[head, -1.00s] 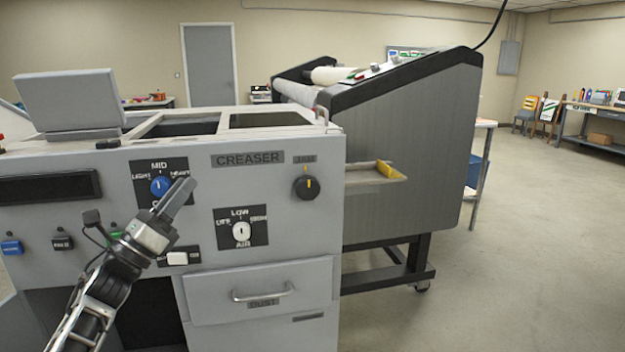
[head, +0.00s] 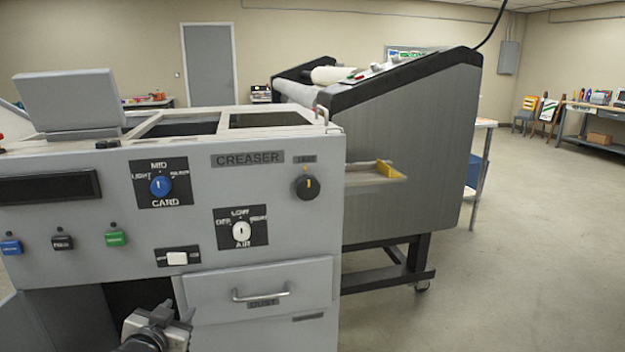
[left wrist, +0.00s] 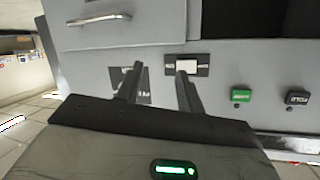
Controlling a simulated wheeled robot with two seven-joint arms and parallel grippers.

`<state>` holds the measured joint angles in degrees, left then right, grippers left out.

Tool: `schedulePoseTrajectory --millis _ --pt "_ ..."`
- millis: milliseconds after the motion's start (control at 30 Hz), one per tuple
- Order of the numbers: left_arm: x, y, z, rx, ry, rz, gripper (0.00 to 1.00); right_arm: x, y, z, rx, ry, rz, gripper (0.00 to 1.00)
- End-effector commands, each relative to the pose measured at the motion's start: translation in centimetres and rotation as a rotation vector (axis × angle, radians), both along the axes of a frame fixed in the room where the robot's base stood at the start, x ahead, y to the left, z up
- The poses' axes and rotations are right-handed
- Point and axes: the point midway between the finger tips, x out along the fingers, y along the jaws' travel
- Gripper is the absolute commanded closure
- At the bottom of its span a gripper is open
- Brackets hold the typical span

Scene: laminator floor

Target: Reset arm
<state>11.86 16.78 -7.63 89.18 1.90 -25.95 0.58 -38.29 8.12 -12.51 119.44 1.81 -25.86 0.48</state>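My left gripper (head: 160,325) is low at the bottom edge of the head view, in front of the creaser's lower front and below the white switch. In the left wrist view the two fingers of the gripper (left wrist: 156,88) stand apart with nothing between them, so it is open and empty. The blue CARD knob (head: 160,186) on the creaser panel is in full view, its mark upright toward MID. My right gripper is in neither view.
The grey creaser (head: 290,226) stands close in front, with a white AIR knob (head: 241,231), a black knob (head: 308,187), a white switch (head: 177,258) and a DUST drawer (head: 262,290). A laminator (head: 410,150) stands behind right. Open floor (head: 530,260) lies at right.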

Motion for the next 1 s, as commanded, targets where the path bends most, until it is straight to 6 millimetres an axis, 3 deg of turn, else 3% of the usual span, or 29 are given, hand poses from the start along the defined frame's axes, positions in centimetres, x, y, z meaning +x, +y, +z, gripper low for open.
schedulePoseTrajectory --millis 33,100,233,400,500,667,1000 --pt "-2.4 -1.5 -2.4 -0.015 0.039 -0.023 0.62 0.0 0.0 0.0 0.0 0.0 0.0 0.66" --pt "-5.9 -3.6 -5.1 -0.041 0.088 -0.053 0.62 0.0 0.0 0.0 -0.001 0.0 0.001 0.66" --pt "-13.9 -7.6 -9.4 -0.106 0.188 -0.103 0.62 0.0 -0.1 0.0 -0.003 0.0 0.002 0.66" --pt "-23.5 -11.4 -11.8 -0.201 0.303 -0.134 0.62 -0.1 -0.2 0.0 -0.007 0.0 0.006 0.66" --pt "-27.1 -12.6 -11.9 -0.241 0.346 -0.137 0.62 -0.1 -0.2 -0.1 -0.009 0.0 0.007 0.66" --pt "-29.5 -13.4 -11.8 -0.269 0.375 -0.137 0.62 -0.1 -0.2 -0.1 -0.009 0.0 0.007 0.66" --pt "-29.6 -13.4 -11.8 -0.27 0.377 -0.137 0.62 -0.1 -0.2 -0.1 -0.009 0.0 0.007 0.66"
